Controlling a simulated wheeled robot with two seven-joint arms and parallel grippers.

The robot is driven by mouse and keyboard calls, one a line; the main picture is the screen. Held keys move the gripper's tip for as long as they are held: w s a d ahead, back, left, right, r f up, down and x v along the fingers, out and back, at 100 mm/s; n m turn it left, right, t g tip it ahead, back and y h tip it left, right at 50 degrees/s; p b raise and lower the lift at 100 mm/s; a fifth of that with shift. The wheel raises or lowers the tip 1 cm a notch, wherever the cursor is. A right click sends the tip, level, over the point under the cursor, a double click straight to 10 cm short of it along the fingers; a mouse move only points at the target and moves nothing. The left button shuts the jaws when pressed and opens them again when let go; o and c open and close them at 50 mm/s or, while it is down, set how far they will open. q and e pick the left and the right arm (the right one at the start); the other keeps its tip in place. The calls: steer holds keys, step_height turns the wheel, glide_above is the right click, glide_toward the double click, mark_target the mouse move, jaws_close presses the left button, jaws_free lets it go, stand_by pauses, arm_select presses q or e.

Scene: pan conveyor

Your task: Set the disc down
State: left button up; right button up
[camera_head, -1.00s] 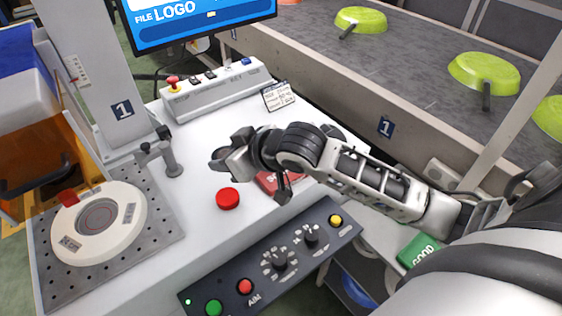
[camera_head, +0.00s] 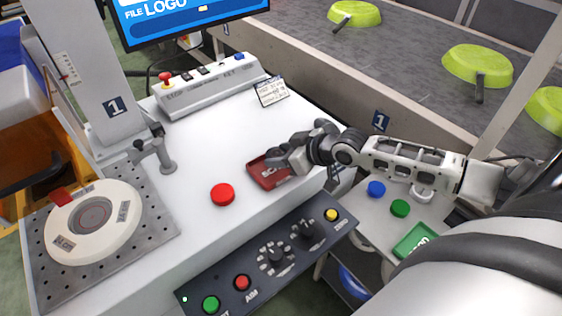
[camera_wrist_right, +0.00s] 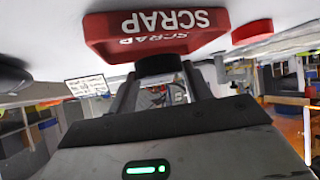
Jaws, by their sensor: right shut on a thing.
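My right gripper (camera_head: 277,161) is at the red SCRAP tray (camera_head: 264,178) on the white bench. In the right wrist view the gripper (camera_wrist_right: 160,78) is shut on a dark disc (camera_wrist_right: 158,65), which sits between the fingertips beside the SCRAP tray (camera_wrist_right: 155,28). I cannot tell whether the disc touches the tray. In the head view the fingers mostly hide the disc. My left gripper is out of view.
A red round piece (camera_head: 222,194) stands left of the tray. A control panel (camera_head: 268,255) lies in front. A green GOOD tray (camera_head: 415,240) and blue (camera_head: 376,188) and green (camera_head: 400,208) discs are at right. A white ring fixture (camera_head: 93,222) stands left.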

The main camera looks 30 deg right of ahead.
step_height(320, 180, down, 2)
steer(key=shift+a+f, duration=0.15)
steer(key=shift+f, duration=0.05)
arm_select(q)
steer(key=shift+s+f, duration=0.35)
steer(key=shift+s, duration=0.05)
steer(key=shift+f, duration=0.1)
arm_select(e)
steer(key=shift+f, duration=0.15)
steer(key=o, duration=1)
steer(key=shift+o, duration=0.2)
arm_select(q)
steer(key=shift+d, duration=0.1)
